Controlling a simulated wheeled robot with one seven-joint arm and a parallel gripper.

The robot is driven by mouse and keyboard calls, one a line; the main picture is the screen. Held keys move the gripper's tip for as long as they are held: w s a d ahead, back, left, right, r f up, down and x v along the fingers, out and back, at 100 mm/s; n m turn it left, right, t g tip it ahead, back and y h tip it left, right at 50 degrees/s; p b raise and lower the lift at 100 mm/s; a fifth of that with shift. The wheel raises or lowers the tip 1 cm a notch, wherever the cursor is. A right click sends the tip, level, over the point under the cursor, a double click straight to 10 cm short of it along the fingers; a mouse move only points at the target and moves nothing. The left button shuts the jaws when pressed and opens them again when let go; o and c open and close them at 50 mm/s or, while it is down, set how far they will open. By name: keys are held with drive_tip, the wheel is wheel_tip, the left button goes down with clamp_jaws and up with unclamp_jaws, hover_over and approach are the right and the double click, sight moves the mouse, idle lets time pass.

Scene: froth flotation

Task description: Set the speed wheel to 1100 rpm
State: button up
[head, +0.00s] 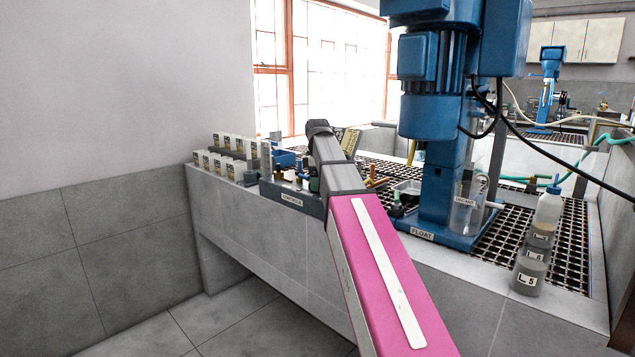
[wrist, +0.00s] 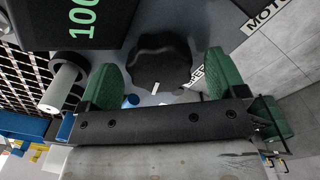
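The speed wheel (wrist: 158,60) is a black lobed knob with a white pointer mark on its lower edge in the wrist view. My gripper (wrist: 159,76) is open, with one green finger on each side of the wheel. A gap shows at the right finger; the left finger is very near the wheel, and I cannot tell if it touches. A black display (wrist: 75,18) with green digits beginning "100" is cut off by the top edge, so the full reading is hidden. In the head view my arm hides the wheel and the gripper.
A white-tipped post (wrist: 64,88) stands left of the wheel. In the head view, the blue flotation machine (head: 435,190) stands right of my arm on a grating. A row of small boxes (head: 225,160) lines the bench at left.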

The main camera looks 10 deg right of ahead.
drive_tip(key=shift+r, duration=0.1)
wheel_tip(320, 180, up, 11)
idle(0.7)
drive_tip(key=shift+f, duration=0.2)
wheel_tip(320, 180, down, 11)
drive_tip(key=t+y, duration=0.1)
drive_tip(key=y, duration=0.3)
idle(0.6)
